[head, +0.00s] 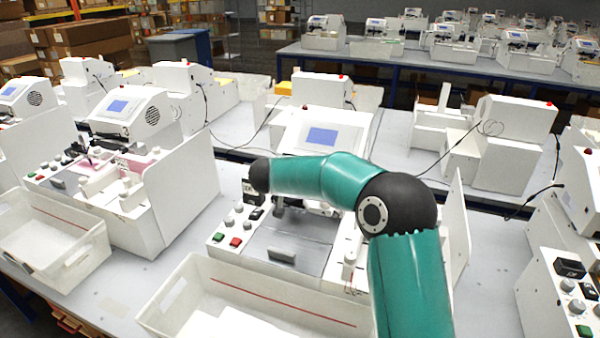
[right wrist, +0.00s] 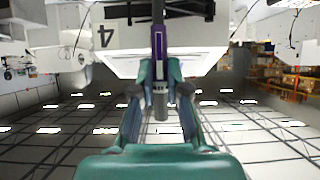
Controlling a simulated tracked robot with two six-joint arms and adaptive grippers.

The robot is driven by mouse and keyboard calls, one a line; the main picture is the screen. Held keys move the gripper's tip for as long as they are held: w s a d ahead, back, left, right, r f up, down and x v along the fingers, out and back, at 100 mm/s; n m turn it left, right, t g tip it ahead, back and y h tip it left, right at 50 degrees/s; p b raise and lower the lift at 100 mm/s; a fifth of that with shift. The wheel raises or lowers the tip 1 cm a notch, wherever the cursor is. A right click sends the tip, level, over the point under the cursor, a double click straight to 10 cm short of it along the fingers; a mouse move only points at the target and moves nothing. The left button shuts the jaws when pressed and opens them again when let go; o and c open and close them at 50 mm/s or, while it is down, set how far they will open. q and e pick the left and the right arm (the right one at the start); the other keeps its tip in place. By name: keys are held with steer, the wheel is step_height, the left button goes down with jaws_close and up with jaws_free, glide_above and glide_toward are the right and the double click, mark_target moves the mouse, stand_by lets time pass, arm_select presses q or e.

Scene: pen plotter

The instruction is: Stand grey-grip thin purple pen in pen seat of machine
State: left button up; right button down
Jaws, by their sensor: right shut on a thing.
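My right gripper (right wrist: 160,72) is shut on the thin purple pen (right wrist: 158,42), seen in the right wrist view. The pen runs up the picture from between the fingers, and its grey end (right wrist: 161,108) shows between them. A white machine part marked 4 (right wrist: 165,32) is behind the pen. In the head view my right arm reaches over the middle white machine (head: 320,138), and the arm hides the gripper and pen. The pen seat cannot be made out. My left gripper is not in view.
The machine's front has a green button, a red button (head: 234,242) and several knobs. A white open tray (head: 180,285) with a red line stands in front. White side panels flank the machine. Similar machines stand left (head: 120,110) and right (head: 580,180).

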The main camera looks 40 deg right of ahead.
mark_target(300, 205)
steer(key=shift+f+b, duration=1.65)
steer(key=shift+f, duration=2.4)
steer(key=c, duration=1.1)
jaws_free()
steer(key=shift+a, duration=0.1)
steer(key=v, duration=1.1)
steer(key=shift+s+a+r, duration=0.2)
steer(key=shift+a, duration=0.1)
